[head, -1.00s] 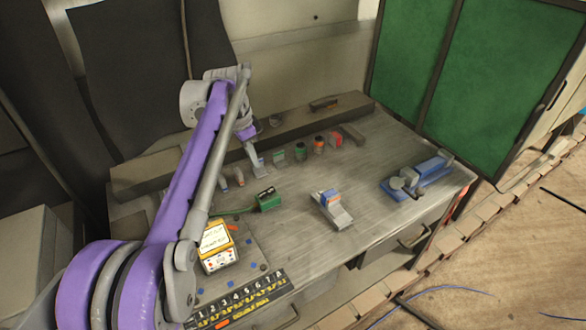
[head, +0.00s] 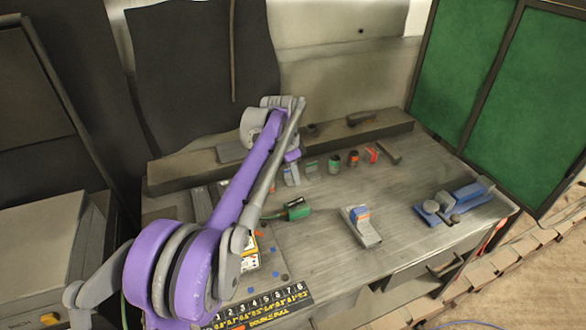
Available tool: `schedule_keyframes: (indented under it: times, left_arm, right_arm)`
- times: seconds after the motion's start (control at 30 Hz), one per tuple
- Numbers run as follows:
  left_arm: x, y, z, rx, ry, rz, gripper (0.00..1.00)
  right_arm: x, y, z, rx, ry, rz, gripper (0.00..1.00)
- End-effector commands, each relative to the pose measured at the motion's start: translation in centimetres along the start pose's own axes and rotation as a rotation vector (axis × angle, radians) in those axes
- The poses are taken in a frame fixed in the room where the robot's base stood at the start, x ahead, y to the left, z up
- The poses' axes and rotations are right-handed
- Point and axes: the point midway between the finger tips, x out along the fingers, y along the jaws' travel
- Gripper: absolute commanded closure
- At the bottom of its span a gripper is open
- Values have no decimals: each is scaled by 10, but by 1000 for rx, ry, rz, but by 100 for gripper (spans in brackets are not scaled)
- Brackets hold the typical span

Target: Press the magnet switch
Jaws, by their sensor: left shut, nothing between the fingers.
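My left gripper (head: 291,175) is at the end of the purple and grey arm, over the back middle of the workbench (head: 330,268). It is small in view and shut, with nothing seen in it. No part is clearly recognisable as the magnet switch. A green box (head: 298,209) with a cable lies just in front of the gripper. A yellow and white labelled box (head: 251,258) is mostly hidden behind my arm. I cannot tell whether the gripper touches anything. My right gripper is not in view.
A grey block with a blue and orange top (head: 361,228) is at centre right. A blue vise-like device (head: 455,203) is near the right end. The bench middle is mostly clear.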

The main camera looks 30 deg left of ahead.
Motion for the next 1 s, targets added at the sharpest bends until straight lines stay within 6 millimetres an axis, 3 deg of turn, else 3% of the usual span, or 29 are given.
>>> schedule_keyframes:
  times: [0.2,0.4,1.0]
  left_arm:
    - [45,0,0,0,0,0,100]
    - [68,0,0,0,0,-1,100]
    - [82,1,-5,4,-67,2,100]
  right_arm:
    - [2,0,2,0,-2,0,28]
    - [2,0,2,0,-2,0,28]
    - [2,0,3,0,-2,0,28]
